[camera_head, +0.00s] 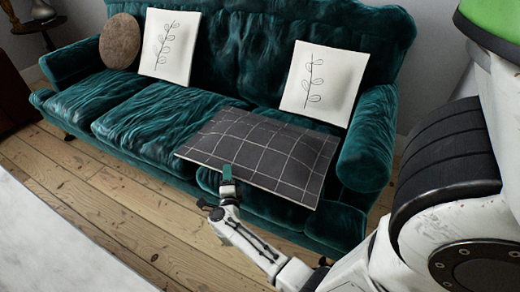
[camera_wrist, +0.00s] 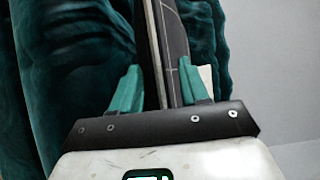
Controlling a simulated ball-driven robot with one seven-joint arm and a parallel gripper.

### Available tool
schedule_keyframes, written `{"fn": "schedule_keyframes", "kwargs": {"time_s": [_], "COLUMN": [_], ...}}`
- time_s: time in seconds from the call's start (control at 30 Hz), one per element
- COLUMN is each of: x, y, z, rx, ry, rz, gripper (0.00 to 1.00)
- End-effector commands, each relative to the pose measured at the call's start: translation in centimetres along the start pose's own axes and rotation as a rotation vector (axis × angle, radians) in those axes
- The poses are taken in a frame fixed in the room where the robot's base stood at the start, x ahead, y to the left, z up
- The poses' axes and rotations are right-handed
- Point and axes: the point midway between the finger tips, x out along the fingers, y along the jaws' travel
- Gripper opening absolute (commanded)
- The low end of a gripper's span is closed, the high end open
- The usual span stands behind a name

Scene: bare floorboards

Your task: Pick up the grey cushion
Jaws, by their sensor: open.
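The grey cushion (camera_head: 265,150) is dark with a white grid pattern. It lies nearly flat on the right part of the teal sofa, and its front edge sticks out past the seat. My gripper (camera_head: 227,175) is at the cushion's front edge, left of its middle. In the wrist view, the cushion's edge (camera_wrist: 178,65) lies between the two green fingers of my gripper (camera_wrist: 160,85). The fingers are open, with a gap on the left side of the edge. I cannot tell whether the right finger touches the cushion.
The teal sofa (camera_head: 140,120) stands against the wall. Two white leaf-print cushions (camera_head: 171,62) (camera_head: 318,95) and a round brown cushion (camera_head: 120,42) lean on its back. A pale rug (camera_head: 45,240) covers the lower left. Bare floorboards (camera_head: 150,215) lie between rug and sofa.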

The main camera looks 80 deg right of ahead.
Motion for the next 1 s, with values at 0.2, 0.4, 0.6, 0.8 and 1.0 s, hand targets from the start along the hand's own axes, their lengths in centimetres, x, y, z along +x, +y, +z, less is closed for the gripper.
{"fn": "schedule_keyframes", "kwargs": {"time_s": [0.2, 0.4, 0.6, 0.8, 1.0], "x": [2.8, 3.2, 3.2, 3.2, 3.2], "y": [0.3, 0.1, 0.1, 0.1, 0.1], "z": [0.2, 0.2, 0.2, 0.2, 0.2], "rx": [0.001, 0.0, -0.001, -0.001, -0.001], "ry": [0.001, 0.0, 0.0, 0.0, 0.0], "rz": [-0.001, 0.0, 0.0, 0.0, 0.0], "gripper": [0.45, 0.45, 0.35, 0.16, 0.0]}}
